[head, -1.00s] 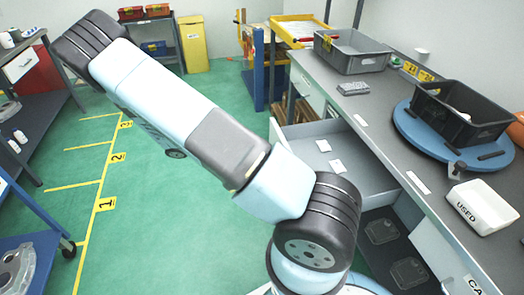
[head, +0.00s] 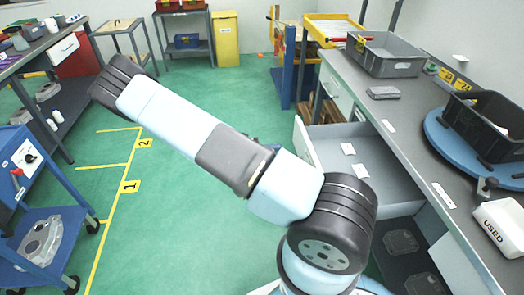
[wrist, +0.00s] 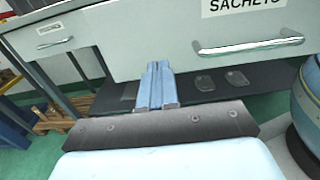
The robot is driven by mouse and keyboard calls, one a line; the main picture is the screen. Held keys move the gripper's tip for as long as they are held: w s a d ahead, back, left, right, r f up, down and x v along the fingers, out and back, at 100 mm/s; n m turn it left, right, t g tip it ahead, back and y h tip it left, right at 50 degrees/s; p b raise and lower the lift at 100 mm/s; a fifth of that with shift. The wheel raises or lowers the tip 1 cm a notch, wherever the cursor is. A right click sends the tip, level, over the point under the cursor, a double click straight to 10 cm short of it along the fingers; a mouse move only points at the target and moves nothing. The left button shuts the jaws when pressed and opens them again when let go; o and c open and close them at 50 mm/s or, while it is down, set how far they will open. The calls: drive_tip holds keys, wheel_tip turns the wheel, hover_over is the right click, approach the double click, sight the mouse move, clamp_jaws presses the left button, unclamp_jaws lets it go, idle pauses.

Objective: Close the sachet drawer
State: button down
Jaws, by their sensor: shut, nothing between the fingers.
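The sachet drawer (head: 375,150) is pulled well out from under the grey bench in the head view, with two small white packets (head: 348,148) lying flat inside. Its pale front, labelled SACHETS, fills the upper wrist view (wrist: 150,50), with a metal bar handle (wrist: 248,46) at the right. My gripper (wrist: 157,68) is shut and empty. Its blue fingers point at the lower edge of the drawer front, left of the handle; I cannot tell whether they touch it. The gripper does not show in the head view.
A second drawer with a handle (wrist: 54,44) is shut, to the left. The bench (head: 400,115) carries a grey crate (head: 385,55), a blue turntable (head: 455,150) with a black bin, and a USED tray (head: 500,225). A lower shelf (head: 400,260) lies below. Green floor is clear at left.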

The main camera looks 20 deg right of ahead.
sight(299, 146)
drive_tip(key=x, duration=0.6)
drive_tip(key=shift+d, duration=0.25)
drive_tip(key=shift+a, duration=0.1)
